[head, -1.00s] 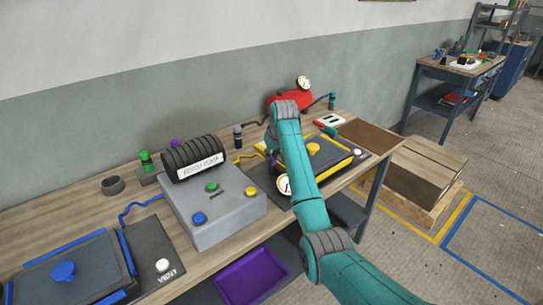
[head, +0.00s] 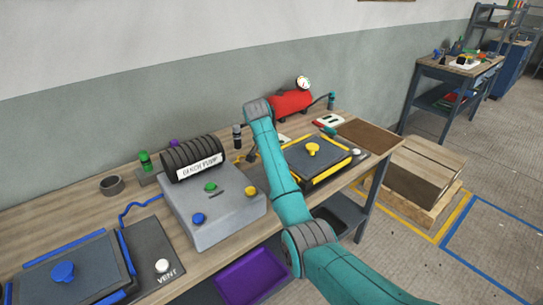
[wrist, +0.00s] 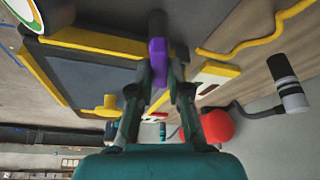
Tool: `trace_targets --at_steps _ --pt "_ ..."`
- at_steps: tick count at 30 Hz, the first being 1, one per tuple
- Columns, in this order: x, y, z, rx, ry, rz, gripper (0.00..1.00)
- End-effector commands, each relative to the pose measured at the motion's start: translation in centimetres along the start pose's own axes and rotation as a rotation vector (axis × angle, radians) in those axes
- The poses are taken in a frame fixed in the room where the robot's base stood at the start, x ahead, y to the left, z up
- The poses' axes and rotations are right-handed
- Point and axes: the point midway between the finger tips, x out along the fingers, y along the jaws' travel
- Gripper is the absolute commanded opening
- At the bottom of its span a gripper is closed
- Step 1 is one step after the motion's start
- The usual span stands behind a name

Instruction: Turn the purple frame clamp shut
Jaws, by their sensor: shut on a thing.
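The purple frame clamp (wrist: 157,57) is a small lever at the edge of the yellow-framed mould. In the wrist view it sits between the fingers of my gripper (wrist: 159,75), which is shut on it. The yellow-framed mould (wrist: 85,72) has a dark lid with a yellow knob (wrist: 104,106). In the head view the mould (head: 335,166) lies on the bench just right of my arm, its lid down and its yellow knob (head: 312,149) on top. My arm hides the clamp and most of my gripper in the head view.
A grey bench pump box (head: 225,222) stands left of my arm. A red tank (head: 291,103) with a gauge stands behind; it also shows in the wrist view (wrist: 217,126). A black-and-white cylinder (wrist: 291,95) and a yellow hose (wrist: 255,40) are near my gripper.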

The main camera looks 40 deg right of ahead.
Motion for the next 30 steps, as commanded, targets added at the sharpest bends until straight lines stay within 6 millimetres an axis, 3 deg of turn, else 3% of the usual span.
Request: trace_targets --at_steps 12,30 --pt "0.01 0.04 0.04 0.23 -0.002 0.096 0.0" --pt "0.07 0.09 0.1 0.287 -0.002 0.121 0.0"
